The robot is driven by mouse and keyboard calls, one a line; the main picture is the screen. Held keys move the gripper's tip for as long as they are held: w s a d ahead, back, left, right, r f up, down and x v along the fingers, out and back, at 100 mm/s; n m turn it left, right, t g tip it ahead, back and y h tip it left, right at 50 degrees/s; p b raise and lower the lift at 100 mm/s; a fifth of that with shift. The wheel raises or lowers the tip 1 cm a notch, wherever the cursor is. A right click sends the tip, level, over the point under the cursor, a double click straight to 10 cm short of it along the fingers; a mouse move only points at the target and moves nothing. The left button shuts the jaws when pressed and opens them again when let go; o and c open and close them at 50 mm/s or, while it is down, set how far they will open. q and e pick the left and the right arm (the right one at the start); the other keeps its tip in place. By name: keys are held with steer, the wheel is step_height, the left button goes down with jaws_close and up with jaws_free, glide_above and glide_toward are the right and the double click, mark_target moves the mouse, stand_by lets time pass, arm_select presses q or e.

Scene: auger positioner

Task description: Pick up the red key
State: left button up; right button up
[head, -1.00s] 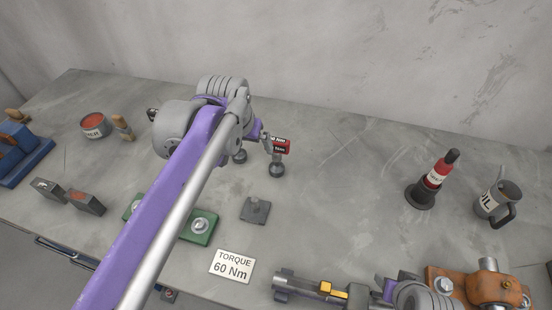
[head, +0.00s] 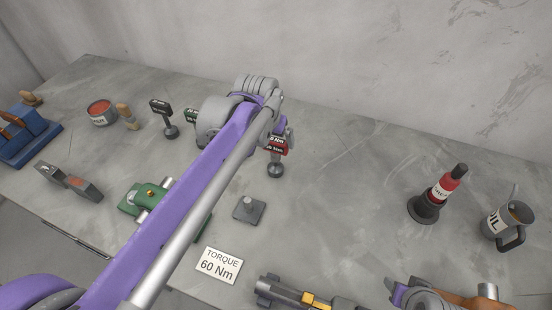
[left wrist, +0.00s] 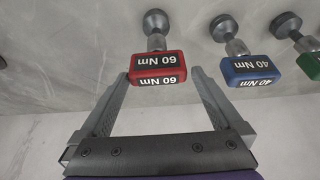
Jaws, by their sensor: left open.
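The red key (head: 277,149) stands upright on its round grey foot on the bench, its head marked 60 Nm. In the left wrist view the red key (left wrist: 158,68) is centred between the spread fingers of my left gripper (left wrist: 161,76), with a gap on both sides. In the head view my left gripper (head: 284,132) is at the red key's head, partly hidden by its own wrist. It is open and holds nothing. My right arm's end (head: 410,291) shows at the lower edge; its fingers cannot be made out.
A blue 40 Nm key (left wrist: 251,67) stands close beside the red one, then a green key (left wrist: 309,61). A black key (head: 162,112) stands further left. A torque sign (head: 218,265) and a grey-yellow tool (head: 305,296) lie in front.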

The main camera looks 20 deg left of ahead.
mark_target(276, 157)
arm_select(q)
steer(key=x, duration=0.5)
steer(key=shift+d+f, duration=0.1)
steer(key=shift+f, duration=0.05)
steer(key=shift+c, duration=0.2)
steer(key=c, duration=1.2)
